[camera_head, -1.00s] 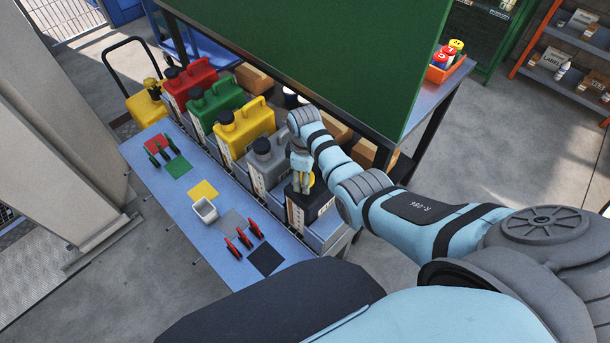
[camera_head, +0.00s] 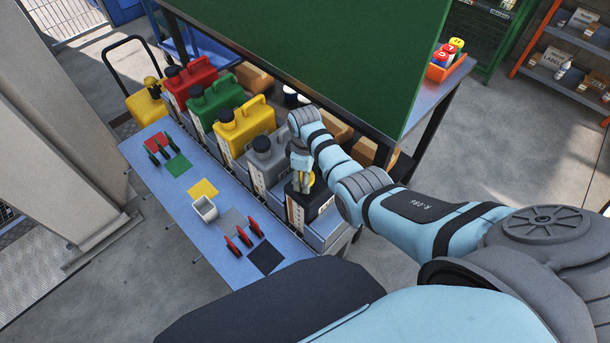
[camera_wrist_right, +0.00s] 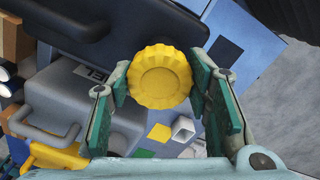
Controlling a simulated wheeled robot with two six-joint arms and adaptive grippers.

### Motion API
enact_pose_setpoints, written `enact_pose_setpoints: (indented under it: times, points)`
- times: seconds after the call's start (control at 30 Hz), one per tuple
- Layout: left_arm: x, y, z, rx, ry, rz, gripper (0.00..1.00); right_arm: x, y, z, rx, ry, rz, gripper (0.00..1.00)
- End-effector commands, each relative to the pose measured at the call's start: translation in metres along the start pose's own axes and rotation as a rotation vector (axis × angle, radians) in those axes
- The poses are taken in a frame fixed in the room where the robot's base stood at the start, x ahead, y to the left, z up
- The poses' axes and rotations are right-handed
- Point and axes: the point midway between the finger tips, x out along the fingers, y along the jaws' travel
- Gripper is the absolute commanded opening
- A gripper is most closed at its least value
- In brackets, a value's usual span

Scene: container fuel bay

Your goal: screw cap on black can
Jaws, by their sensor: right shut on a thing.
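The black can (camera_head: 318,206) stands at the near right end of the row of cans, partly hidden by my right gripper (camera_head: 303,187). In the right wrist view the can shows as a dark body (camera_wrist_right: 95,25) with a handle. My right gripper is shut on a ribbed yellow cap (camera_wrist_right: 159,77), with a green-padded finger on each side. The cap is over the can's top and hides the neck, so I cannot tell whether it is seated on the thread. My left gripper is not in view.
Grey (camera_head: 268,160), yellow (camera_head: 246,128), green (camera_head: 217,102) and red (camera_head: 191,80) cans stand along the row. The blue bench (camera_head: 222,240) in front carries coloured squares, red and green racks and a white bin (camera_head: 205,209). A green panel (camera_head: 330,50) rises behind.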

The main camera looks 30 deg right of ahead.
Motion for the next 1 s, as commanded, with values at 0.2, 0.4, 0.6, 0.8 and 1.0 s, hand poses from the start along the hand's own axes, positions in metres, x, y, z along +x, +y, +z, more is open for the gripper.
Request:
enact_pose_setpoints:
  times: [0.2,0.4,0.6,0.8,1.0]
  points:
    - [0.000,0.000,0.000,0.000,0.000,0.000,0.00,0.003,-0.004,0.002,0.009,-0.006,-0.010,0.23]
    - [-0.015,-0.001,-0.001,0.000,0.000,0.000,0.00,0.000,-0.004,0.002,0.486,-0.018,-0.010,0.14]
    - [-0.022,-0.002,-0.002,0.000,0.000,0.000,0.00,0.002,-0.004,0.002,1.193,-0.031,-0.005,0.14]
    - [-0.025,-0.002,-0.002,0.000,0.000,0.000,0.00,0.004,-0.003,0.003,1.905,-0.042,0.002,0.07]
    - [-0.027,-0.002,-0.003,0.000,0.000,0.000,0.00,0.004,-0.003,0.004,2.506,-0.050,0.009,0.07]
